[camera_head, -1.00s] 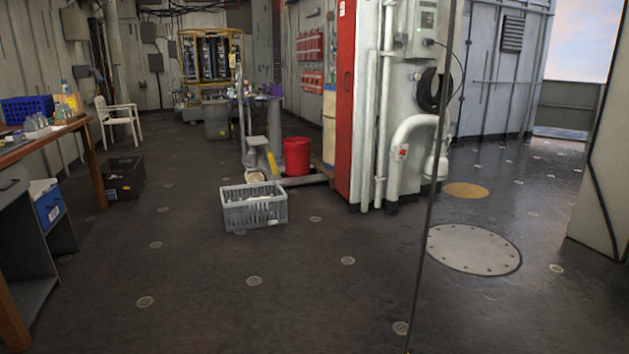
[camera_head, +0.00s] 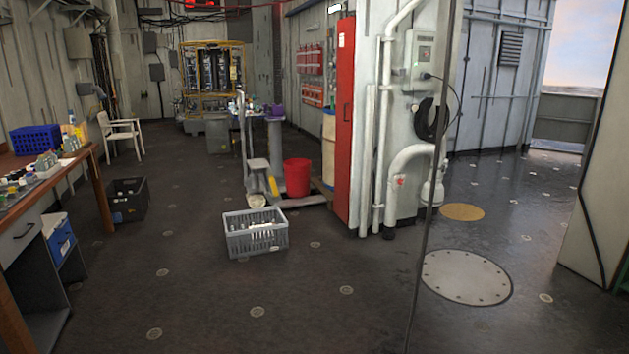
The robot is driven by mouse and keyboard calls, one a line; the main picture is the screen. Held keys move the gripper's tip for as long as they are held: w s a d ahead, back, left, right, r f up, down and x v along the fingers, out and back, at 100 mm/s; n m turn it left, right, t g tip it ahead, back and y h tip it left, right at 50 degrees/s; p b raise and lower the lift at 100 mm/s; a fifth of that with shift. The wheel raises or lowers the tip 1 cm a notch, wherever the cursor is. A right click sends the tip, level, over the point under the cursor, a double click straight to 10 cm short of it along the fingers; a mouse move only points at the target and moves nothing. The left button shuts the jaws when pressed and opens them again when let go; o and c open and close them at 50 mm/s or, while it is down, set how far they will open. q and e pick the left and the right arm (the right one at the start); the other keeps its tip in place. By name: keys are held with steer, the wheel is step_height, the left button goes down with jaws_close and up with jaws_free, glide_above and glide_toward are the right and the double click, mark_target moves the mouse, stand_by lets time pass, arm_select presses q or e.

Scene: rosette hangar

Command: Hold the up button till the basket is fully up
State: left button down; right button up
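A grey plastic basket (camera_head: 255,236) with bottle-like items in it sits on the dark floor near the middle of the view. I cannot tell whether it is the task's basket. No up button can be made out. A grey-green box (camera_head: 420,53) with a small panel is fixed to the white wall at the upper right, with a cable plugged into it; its controls are too small to tell. Neither of my grippers is in view.
A workbench (camera_head: 62,172) with a blue crate (camera_head: 35,140) stands at the left. A black box (camera_head: 126,200), a red bucket (camera_head: 297,177) and a pallet-jack-like device (camera_head: 257,178) stand farther back. A thin dark line (camera_head: 428,220) crosses the right side. The front floor is clear.

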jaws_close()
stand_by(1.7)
